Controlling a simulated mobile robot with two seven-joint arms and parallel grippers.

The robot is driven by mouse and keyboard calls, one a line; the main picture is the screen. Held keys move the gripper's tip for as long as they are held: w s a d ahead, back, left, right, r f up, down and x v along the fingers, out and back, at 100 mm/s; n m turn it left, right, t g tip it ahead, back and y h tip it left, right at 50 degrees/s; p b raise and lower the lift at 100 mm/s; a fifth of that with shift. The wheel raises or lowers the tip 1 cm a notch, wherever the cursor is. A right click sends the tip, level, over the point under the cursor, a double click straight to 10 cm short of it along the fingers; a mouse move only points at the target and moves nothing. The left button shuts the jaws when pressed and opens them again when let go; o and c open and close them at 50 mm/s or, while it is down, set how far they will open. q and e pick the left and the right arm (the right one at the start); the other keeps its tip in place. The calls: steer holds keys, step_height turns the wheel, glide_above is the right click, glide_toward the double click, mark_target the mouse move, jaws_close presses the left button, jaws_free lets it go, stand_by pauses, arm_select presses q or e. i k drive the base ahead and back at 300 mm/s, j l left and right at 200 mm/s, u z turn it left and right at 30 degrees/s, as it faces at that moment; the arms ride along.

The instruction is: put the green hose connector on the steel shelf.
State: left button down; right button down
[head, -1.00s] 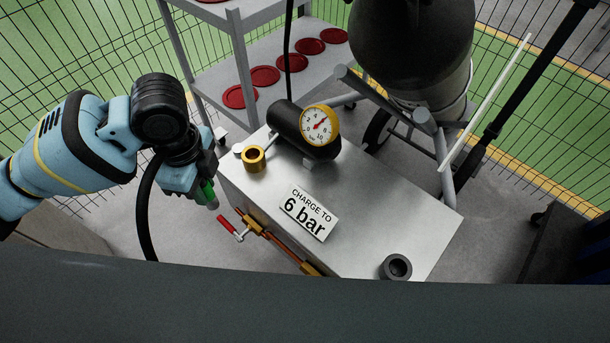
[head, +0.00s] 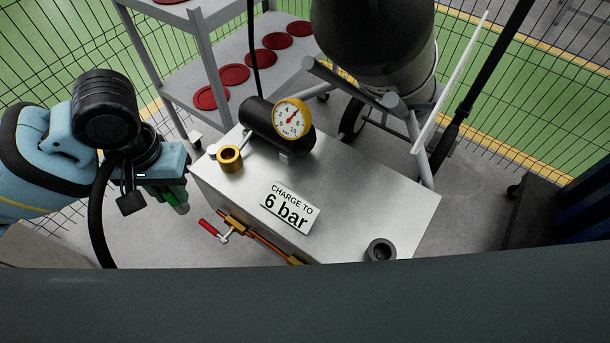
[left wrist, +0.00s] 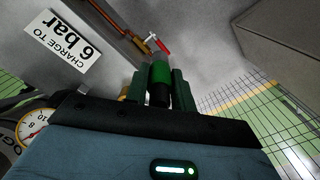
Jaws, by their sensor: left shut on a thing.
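The green hose connector (head: 182,208) is held in my left gripper (head: 176,196), just off the left side of the steel shelf. In the left wrist view the green connector (left wrist: 161,70) sits between the two dark fingers of my left gripper (left wrist: 160,88), which is shut on it. Part of the connector is hidden by the fingers and wrist. My right gripper is not in view.
On the steel top are a pressure gauge (head: 291,118), a brass ring (head: 230,158), a "CHARGE TO 6 bar" sign (head: 289,209) and a dark ring (head: 380,251). A red-handled valve (head: 214,230) sits at its near left side. A grey rack (head: 182,88) with red discs stands behind. The top's right half is mostly clear.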

mark_target(348, 193)
steer(key=j+z, duration=0.1)
steer(key=z, duration=0.35)
steer(key=k+z, duration=0.15)
steer(key=z, duration=0.25)
steer(key=k+z, duration=0.1)
steer(key=z, duration=0.35)
steer(key=k+z, duration=0.1)
steer(key=z, duration=0.3)
